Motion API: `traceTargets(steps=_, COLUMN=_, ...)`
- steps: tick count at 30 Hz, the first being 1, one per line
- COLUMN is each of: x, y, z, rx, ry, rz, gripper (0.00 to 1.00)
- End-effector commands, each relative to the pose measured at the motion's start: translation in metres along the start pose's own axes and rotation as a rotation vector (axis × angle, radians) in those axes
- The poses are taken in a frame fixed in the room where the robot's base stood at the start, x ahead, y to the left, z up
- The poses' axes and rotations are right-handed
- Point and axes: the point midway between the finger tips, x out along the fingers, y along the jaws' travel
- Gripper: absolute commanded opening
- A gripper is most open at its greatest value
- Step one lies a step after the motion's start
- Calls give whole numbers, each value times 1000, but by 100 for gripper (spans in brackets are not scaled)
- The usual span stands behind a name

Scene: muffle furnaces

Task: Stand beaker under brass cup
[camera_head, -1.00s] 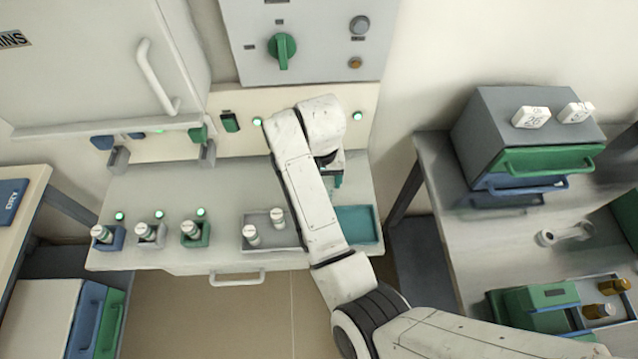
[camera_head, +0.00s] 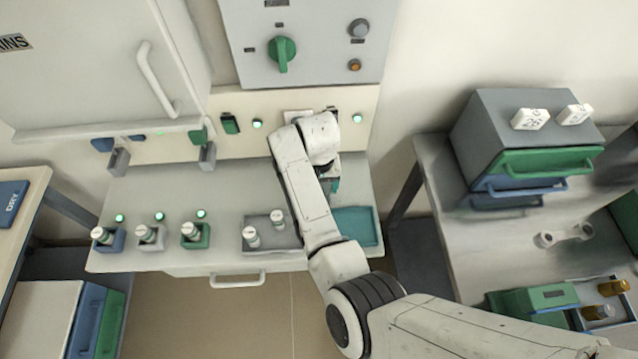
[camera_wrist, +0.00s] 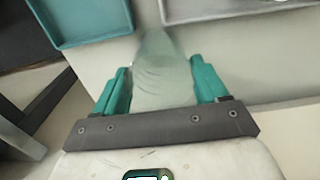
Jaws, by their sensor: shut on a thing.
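My gripper (camera_wrist: 163,78) has teal fingers shut around a translucent, pale green glass vessel, the beaker (camera_wrist: 162,85), in the wrist camera view. The vessel sits between the two fingers and extends beyond them, over the pale bench top. In the head view a little teal of my gripper (camera_head: 334,184) shows under the wrist, above the right end of the bench; the beaker is hidden by my arm there. I cannot make out a brass cup at the bench; a pale fitting (camera_head: 298,115) on the wall panel is partly covered by my arm.
A teal tray (camera_head: 358,228) and a grey tray (camera_head: 268,243) with two white-capped vials lie at the bench front. Several vials stand in coloured holders to the left. Brass-coloured cylinders (camera_head: 612,288) lie on the right table. Bare bench (camera_head: 225,195) lies left of my arm.

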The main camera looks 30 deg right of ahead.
Motion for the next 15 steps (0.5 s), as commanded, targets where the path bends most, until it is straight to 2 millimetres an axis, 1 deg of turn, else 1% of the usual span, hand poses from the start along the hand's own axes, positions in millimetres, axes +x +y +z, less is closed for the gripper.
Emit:
traceTargets(steps=1, x=2, y=0, z=0, rx=0, ry=-1, rz=1, gripper=25)
traceTargets(steps=2, x=2, y=0, z=0, rx=0, ry=0, rz=0, gripper=76)
traceTargets(steps=9, x=1, y=0, z=0, rx=0, ry=-1, rz=0, gripper=98)
traceTargets(steps=15, x=1, y=0, z=0, rx=0, ry=0, rz=0, gripper=98)
